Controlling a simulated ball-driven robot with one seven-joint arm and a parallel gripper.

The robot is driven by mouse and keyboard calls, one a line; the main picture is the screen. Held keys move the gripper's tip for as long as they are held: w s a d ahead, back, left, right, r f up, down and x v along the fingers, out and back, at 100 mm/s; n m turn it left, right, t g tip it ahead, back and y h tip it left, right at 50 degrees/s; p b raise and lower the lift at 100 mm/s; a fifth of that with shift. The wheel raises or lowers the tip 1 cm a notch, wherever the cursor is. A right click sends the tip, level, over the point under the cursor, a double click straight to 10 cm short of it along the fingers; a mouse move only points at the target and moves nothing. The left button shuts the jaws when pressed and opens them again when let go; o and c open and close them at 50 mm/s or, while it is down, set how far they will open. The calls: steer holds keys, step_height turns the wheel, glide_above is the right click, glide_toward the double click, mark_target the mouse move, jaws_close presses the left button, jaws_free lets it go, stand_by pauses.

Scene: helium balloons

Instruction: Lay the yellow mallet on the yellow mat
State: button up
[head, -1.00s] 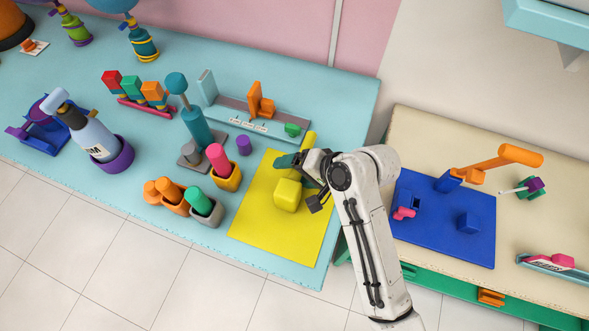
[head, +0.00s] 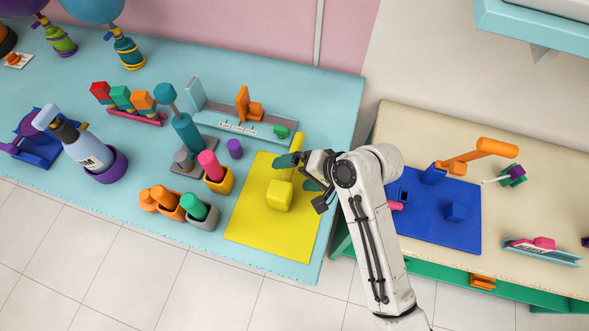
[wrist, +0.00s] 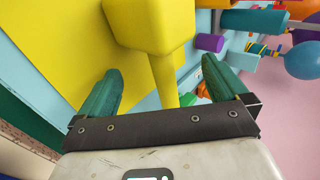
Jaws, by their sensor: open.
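The yellow mallet (head: 280,195) has its blocky head over the middle of the yellow mat (head: 265,235). Its handle runs away from me, and the far end reaches past the mat's back edge. The head looks to be on the mat, but I cannot tell whether the handle touches down. My gripper (head: 294,172) is open, its green fingers on either side of the handle just behind the head. In the wrist view the handle of the mallet (wrist: 150,22) passes between the spread fingers of my gripper (wrist: 161,68), with a gap on each side.
A purple cylinder (head: 235,149), a yellow cup with a pink peg (head: 219,178) and a grey cup with a green peg (head: 203,213) stand left of the mat. A grey rack (head: 243,123) lies behind it. A cream table with a blue mat (head: 440,228) is at right.

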steer(key=shift+v, duration=2.9)
steer(key=shift+a+r, duration=0.1)
steer(key=shift+a, duration=0.05)
